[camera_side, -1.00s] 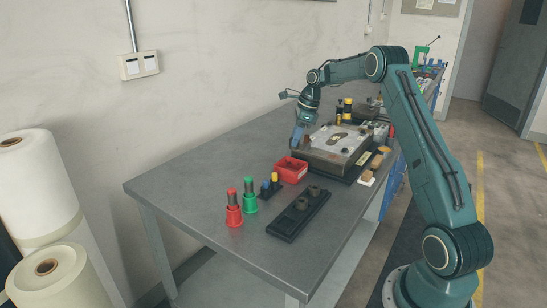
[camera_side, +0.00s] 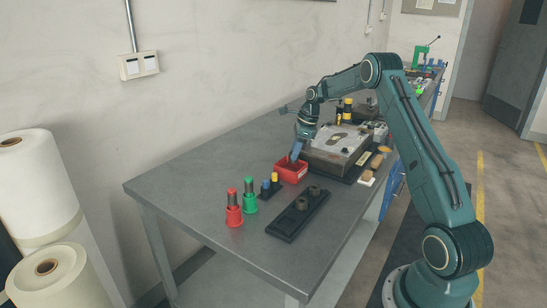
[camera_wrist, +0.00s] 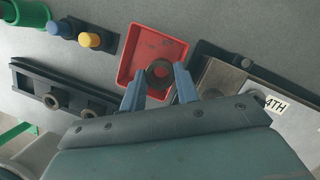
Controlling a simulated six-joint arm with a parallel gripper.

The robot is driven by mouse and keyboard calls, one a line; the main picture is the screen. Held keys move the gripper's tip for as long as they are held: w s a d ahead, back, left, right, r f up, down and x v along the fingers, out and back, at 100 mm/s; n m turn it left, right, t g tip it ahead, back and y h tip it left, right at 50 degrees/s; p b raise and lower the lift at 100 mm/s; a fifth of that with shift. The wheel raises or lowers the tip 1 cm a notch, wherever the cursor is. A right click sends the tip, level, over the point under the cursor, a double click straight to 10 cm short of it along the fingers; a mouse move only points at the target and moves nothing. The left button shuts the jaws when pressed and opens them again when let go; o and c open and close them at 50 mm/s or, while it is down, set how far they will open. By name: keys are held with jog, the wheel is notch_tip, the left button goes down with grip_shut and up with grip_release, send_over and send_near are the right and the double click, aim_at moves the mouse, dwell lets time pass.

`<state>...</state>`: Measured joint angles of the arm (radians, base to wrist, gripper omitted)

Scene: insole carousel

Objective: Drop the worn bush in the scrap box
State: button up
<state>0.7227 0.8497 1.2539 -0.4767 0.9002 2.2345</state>
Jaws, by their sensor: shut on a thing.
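The worn bush (camera_wrist: 151,79), a dark grey ring, sits between the two blue fingertips of my gripper (camera_wrist: 159,76) in the wrist view. My gripper is shut on it. The red scrap box (camera_wrist: 137,47) lies beneath, and the bush overlaps its lower part in that view. In the side view my gripper (camera_side: 295,151) points down over the red scrap box (camera_side: 292,178), low near its rim. The bush cannot be made out there. Whether it is above or below the rim is hard to tell.
A black rack with two dark bushes (camera_side: 284,226) lies in front of the box. A small block with blue and yellow pegs (camera_side: 270,187), a green stand (camera_side: 250,206) and a red stand (camera_side: 234,214) are to the left. A metal fixture (camera_side: 335,152) stands close behind right.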

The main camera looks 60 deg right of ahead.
jog(key=shift+f, duration=0.35)
jog(key=o, duration=1.2)
jog(key=shift+c, duration=0.2)
jog(key=v, duration=1.3)
jog(key=shift+s+r, duration=0.2)
jog(key=shift+r, duration=0.15)
